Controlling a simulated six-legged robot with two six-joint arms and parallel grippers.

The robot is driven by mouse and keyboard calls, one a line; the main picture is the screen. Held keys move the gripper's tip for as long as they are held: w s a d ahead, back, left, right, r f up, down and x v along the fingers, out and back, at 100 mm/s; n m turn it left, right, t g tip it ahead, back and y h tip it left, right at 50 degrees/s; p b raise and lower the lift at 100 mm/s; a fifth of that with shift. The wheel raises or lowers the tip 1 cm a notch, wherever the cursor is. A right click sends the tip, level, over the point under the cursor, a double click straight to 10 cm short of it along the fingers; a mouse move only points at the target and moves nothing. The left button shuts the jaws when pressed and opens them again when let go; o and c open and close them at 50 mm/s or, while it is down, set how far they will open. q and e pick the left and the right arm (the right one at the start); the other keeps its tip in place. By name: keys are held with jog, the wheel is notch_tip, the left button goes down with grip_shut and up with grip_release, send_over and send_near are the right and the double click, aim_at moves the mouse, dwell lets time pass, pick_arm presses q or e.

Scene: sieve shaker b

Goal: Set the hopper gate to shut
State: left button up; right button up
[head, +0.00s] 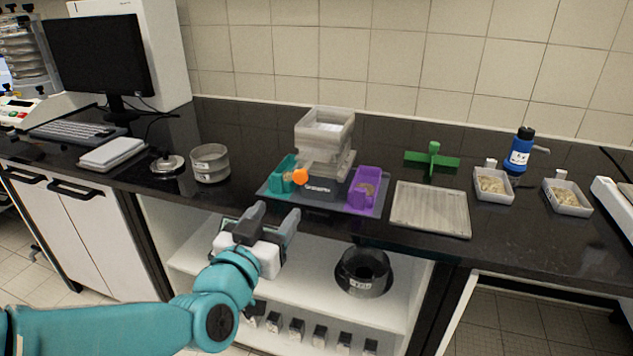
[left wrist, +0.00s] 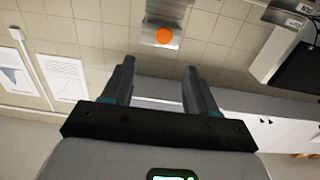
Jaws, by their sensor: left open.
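The hopper (head: 325,133) is a pale, square, open-topped box on a dark base on the black counter in the head view. An orange knob (head: 300,176) sits at its lower front left, between a teal bin (head: 277,181) and a purple bin (head: 368,184). I cannot tell the gate's setting from the knob. My left gripper (head: 274,213) is open and empty, in front of the counter edge, short of the knob and below it. In the left wrist view the knob (left wrist: 163,36) shows beyond the open fingers (left wrist: 158,72), apart from them. My right gripper is not in view.
A ribbed pale tray (head: 430,209) and a green cross-shaped piece (head: 432,160) are right of the hopper. A round sieve (head: 210,163) stands left. Below the counter, a shelf holds a black ring-shaped container (head: 363,273). The counter strip before the hopper is narrow.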

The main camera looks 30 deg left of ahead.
pick_arm(q)
jog(key=p, duration=0.9)
send_near(311, 162)
jog(key=p+x, duration=0.2)
jog(key=x, duration=0.2)
jog(key=shift+w+a, duration=0.1)
jog(key=shift+w, duration=0.25)
jog(key=shift+w+a, duration=0.15)
jog(key=shift+w, duration=0.4)
grip_shut()
jog(key=b+x, duration=0.3)
jog(key=x, duration=0.2)
jog(key=shift+f+b, duration=0.15)
jog(key=shift+b, duration=0.25)
jog(key=shift+r, duration=0.35)
